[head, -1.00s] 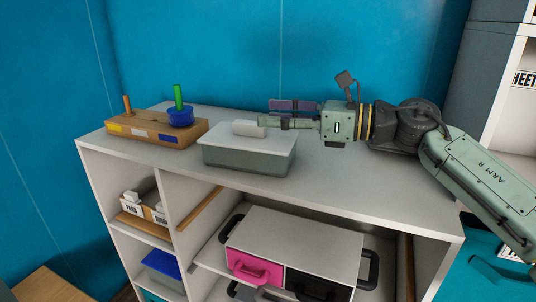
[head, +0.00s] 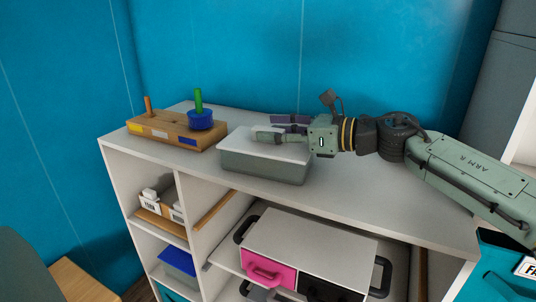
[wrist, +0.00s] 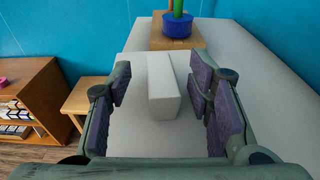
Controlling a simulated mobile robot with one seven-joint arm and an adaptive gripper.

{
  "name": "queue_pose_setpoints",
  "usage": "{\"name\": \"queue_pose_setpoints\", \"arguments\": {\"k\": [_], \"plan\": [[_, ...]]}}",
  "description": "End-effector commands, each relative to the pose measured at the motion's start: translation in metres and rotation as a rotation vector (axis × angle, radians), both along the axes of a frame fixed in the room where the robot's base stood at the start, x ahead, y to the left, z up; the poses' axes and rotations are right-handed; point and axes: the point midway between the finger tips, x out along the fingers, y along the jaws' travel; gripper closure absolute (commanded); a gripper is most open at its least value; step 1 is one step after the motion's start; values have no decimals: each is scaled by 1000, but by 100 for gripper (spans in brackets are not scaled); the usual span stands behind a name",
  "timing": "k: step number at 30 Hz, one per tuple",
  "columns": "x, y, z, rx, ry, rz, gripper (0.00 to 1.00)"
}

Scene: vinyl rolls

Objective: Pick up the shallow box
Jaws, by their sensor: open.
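A small pale block-shaped box (wrist: 163,92) lies between my open fingers in the wrist view, with a gap on each side. It rests on the white lid of a larger grey-green container (head: 262,166) on top of the shelf unit. In the head view my gripper (head: 268,128) is just over that lid, and the near finger hides most or all of the small box. The wrist view shows my gripper (wrist: 162,82) open and empty, a finger on each side of the box. I cannot tell which of the two is the shallow box.
A wooden block (head: 175,133) with pegs and a blue ring (head: 200,120) stands left of the container on the white shelf top (head: 375,201). A blue wall rises behind. Below are compartments with a pink drawer (head: 268,270). The shelf top in front is clear.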

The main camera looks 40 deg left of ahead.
Motion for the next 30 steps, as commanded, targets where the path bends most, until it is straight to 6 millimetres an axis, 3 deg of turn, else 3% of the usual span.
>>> {"name": "queue_pose_setpoints", "arguments": {"k": [9,30], "plan": [[-1,5,-2,0,-1,-3,54],[-1,5,-1,0,0,-2,100]]}}
